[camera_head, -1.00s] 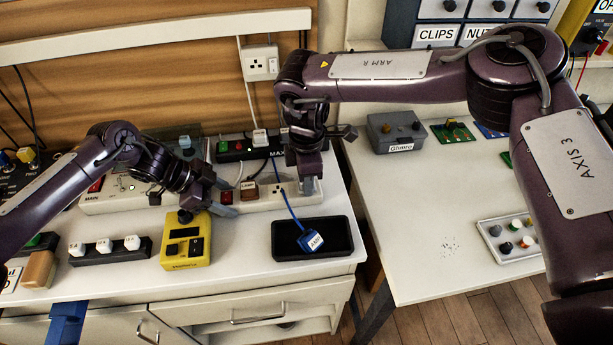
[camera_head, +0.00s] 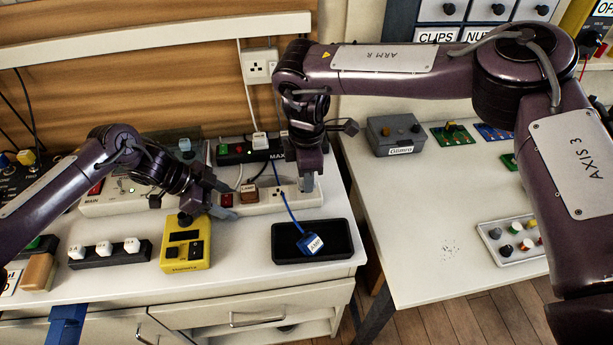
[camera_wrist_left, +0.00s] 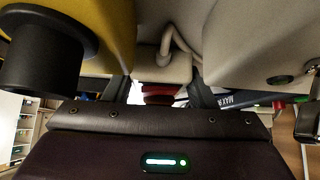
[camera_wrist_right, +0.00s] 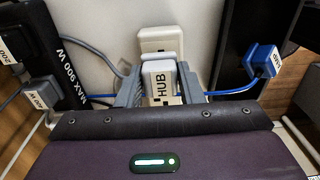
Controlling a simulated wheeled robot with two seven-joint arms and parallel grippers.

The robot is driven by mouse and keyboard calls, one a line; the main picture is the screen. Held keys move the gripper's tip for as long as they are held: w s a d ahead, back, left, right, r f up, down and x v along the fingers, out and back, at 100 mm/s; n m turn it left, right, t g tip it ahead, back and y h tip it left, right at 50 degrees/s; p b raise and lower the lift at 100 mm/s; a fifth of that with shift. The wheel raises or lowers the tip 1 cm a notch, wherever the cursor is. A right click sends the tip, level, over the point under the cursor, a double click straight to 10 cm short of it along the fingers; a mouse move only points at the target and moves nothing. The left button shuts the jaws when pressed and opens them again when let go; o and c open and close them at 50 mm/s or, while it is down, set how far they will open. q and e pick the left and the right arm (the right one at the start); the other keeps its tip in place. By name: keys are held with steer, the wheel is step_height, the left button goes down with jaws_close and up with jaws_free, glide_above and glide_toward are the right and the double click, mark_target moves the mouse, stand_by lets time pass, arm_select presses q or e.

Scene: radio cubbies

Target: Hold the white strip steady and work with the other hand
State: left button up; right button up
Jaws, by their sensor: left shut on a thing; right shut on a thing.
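The white strip (camera_head: 266,205) lies along the back of the left bench, with a red switch (camera_head: 227,200) near its left end and a LAMP plug (camera_head: 249,188). My left gripper (camera_head: 226,203) is shut on the strip's left end; its fingers flank the end in the left wrist view (camera_wrist_left: 160,90). My right gripper (camera_head: 306,186) is at the strip's right end. In the right wrist view it is shut on a white plug labelled HUB (camera_wrist_right: 160,84). I cannot tell whether that plug is seated in a socket. A blue AMP plug (camera_head: 310,243) lies in a black tray (camera_head: 340,236).
A yellow meter (camera_head: 186,246) stands in front of my left gripper. A black MAX strip (camera_head: 232,153) lies behind the white one, with cables between. The right bench (camera_head: 420,215) has a wide clear area beyond a gap.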

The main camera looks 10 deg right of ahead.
steer(key=shift+r, duration=0.95)
arm_select(q)
steer(key=o, duration=0.8)
steer(key=shift+o, duration=0.2)
steer(key=shift+a, duration=0.1)
steer(key=v, duration=1.2)
